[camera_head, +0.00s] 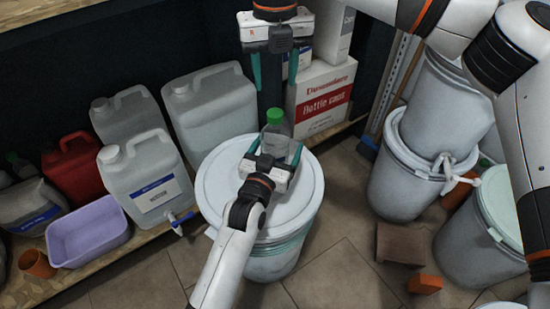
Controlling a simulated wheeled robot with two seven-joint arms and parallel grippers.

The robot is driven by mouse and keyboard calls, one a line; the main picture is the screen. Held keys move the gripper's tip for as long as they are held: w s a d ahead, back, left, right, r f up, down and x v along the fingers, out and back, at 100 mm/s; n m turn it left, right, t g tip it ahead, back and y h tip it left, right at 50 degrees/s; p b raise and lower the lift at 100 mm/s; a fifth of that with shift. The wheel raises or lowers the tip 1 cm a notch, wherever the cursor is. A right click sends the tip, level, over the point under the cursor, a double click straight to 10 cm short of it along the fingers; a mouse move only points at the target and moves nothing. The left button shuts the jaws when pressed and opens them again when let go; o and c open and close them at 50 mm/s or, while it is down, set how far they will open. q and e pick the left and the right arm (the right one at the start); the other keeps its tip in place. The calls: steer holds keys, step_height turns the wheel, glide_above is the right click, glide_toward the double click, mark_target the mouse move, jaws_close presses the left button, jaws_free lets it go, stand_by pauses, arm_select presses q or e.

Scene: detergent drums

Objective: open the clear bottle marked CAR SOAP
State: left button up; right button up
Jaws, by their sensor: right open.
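A clear bottle with a green cap (275,116) stands upright on the pale lid of a drum (222,187). Its label is too small to read. My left gripper (275,150) is low at the bottle, with one teal finger on each side of its body. I cannot tell whether the fingers touch it. My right gripper (274,68) is above and behind the bottle in the picture, fingers pointing down, open and empty. The cap shows below its fingertips, apart from them.
White jugs (151,180), a red can (73,168) and a lilac tub (88,236) stand on a wooden shelf at left. A bottle caps carton (321,97) is behind.

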mark_target(275, 113)
arm_select(q)
jaws_close()
arm_select(e)
steer(key=m, duration=1.7)
steer(key=shift+f+m, duration=0.4)
steer(key=shift+m, duration=0.1)
steer(key=shift+f, duration=3.6)
